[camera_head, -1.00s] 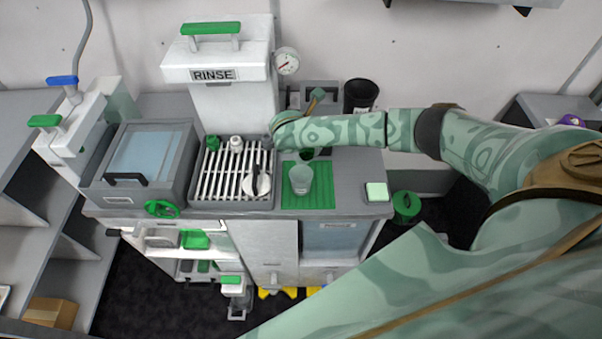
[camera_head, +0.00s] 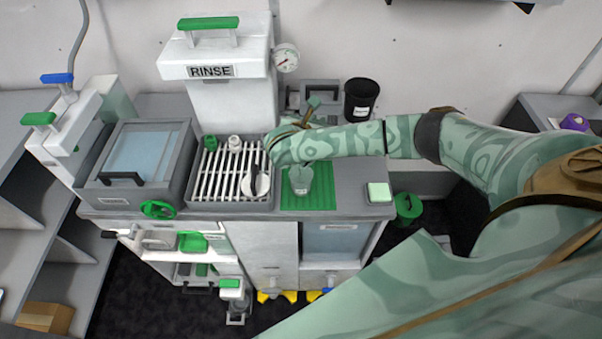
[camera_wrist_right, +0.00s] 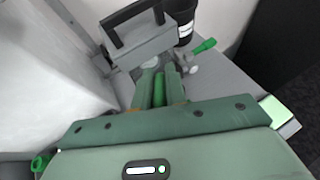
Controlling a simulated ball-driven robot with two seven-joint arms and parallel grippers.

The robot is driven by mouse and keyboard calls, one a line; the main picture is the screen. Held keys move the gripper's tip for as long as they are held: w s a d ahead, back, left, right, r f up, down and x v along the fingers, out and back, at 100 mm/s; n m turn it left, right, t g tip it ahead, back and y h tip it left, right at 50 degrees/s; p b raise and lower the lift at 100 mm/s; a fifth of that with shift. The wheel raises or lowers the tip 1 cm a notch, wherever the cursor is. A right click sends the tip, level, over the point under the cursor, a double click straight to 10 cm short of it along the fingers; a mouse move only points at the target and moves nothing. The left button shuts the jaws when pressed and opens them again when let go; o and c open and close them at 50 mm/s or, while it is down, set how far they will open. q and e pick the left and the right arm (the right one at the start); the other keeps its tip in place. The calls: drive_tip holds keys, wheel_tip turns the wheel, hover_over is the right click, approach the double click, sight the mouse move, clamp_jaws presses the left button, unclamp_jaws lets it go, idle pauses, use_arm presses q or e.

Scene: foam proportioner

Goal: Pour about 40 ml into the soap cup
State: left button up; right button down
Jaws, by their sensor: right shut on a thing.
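A small translucent cup (camera_head: 301,180) stands upright on the green ribbed mat (camera_head: 322,197) on the counter. My right forearm covers part of its rim in the head view. I cannot read its label. My right gripper (camera_wrist_right: 159,84) is shut on a green bar-like piece (camera_wrist_right: 158,92) behind the cup, in front of the grey box. Its other end is hidden between the fingers, so I cannot tell what it belongs to. My left gripper is not in view.
The slatted rack (camera_head: 228,190) and lidded grey basin (camera_head: 137,157) are left of the mat. The RINSE unit (camera_head: 215,71) and gauge (camera_head: 285,58) stand behind. A grey box with a black handle (camera_wrist_right: 143,43), a green-handled tap (camera_wrist_right: 203,47) and a black container (camera_head: 361,99) are behind my gripper.

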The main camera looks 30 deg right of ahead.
drive_tip(key=shift+w+d+r, duration=0.1)
drive_tip(key=shift+w+d, duration=0.1)
drive_tip(key=shift+d, duration=0.15)
drive_tip(key=shift+w+d+r+h, duration=0.1)
drive_tip(key=shift+h, duration=0.2)
drive_tip(key=shift+a+r+t+h+b, duration=0.2)
drive_tip(key=shift+r+t+h+b, duration=0.1)
drive_tip(key=shift+t+b, duration=0.15)
idle(0.6)
drive_tip(key=shift+s+a+f+t+h+p, duration=0.1)
drive_tip(key=shift+s+a+t+h+p, duration=0.15)
drive_tip(key=shift+s+h+p, duration=0.05)
idle(0.5)
